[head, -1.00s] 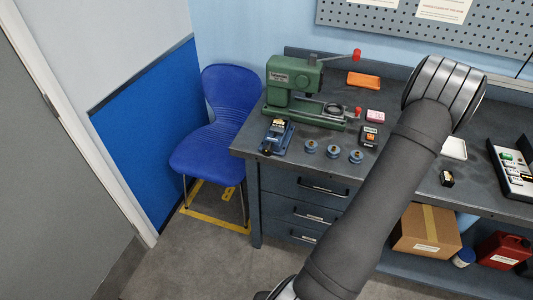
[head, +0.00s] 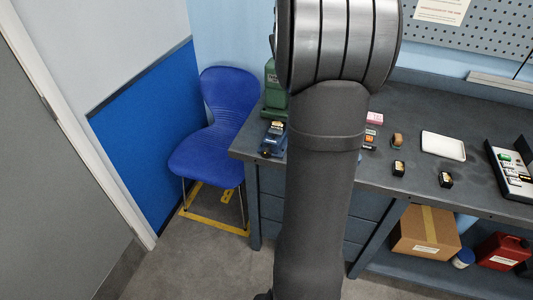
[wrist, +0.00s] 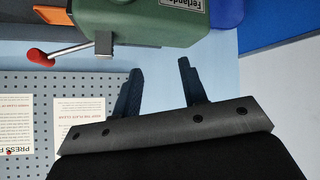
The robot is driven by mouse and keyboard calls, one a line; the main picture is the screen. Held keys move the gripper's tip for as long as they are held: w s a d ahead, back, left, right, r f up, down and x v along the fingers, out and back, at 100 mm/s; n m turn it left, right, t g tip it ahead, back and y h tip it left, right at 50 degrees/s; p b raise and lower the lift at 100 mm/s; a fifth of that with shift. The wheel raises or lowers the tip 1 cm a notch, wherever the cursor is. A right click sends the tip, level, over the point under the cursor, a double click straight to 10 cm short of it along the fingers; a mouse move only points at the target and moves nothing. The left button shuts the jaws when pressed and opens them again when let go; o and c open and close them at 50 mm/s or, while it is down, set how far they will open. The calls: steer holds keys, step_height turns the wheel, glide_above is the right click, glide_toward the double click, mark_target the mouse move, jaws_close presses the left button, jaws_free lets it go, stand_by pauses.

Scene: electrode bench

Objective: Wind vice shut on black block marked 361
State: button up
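The small blue vice (head: 268,148) stands on the bench near its left front corner in the head view, its right side partly hidden by my arm. A dark block with a yellowish top (head: 277,127) appears to sit at its jaws; I cannot read any marking or tell whether it is gripped. Two other small dark blocks, one (head: 399,168) and another (head: 445,179), stand on the bench right of my arm. In the wrist view my gripper (wrist: 160,67) is open and empty, fingers apart. The vice is not in the wrist view.
The green press (head: 270,92) is mostly hidden behind my arm; its body and red-knobbed lever (wrist: 38,57) show close beyond my fingers in the wrist view. A white tray (head: 443,146), a brown rounded item (head: 397,140) and a rack (head: 508,172) stand to the right.

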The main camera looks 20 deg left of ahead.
steer(key=s+a+f+n+g+y, duration=0.1)
steer(key=s+a, duration=0.7)
steer(key=a, duration=0.2)
steer(key=s+a+f+n+g, duration=0.1)
steer(key=s+a+f, duration=0.2)
steer(key=s, duration=0.1)
steer(key=n+t+h, duration=0.5)
steer(key=n+t, duration=0.6)
steer(key=n, duration=2.5)
glide_toward(265, 155)
steer(key=w, duration=1.1)
steer(key=shift+d, duration=0.4)
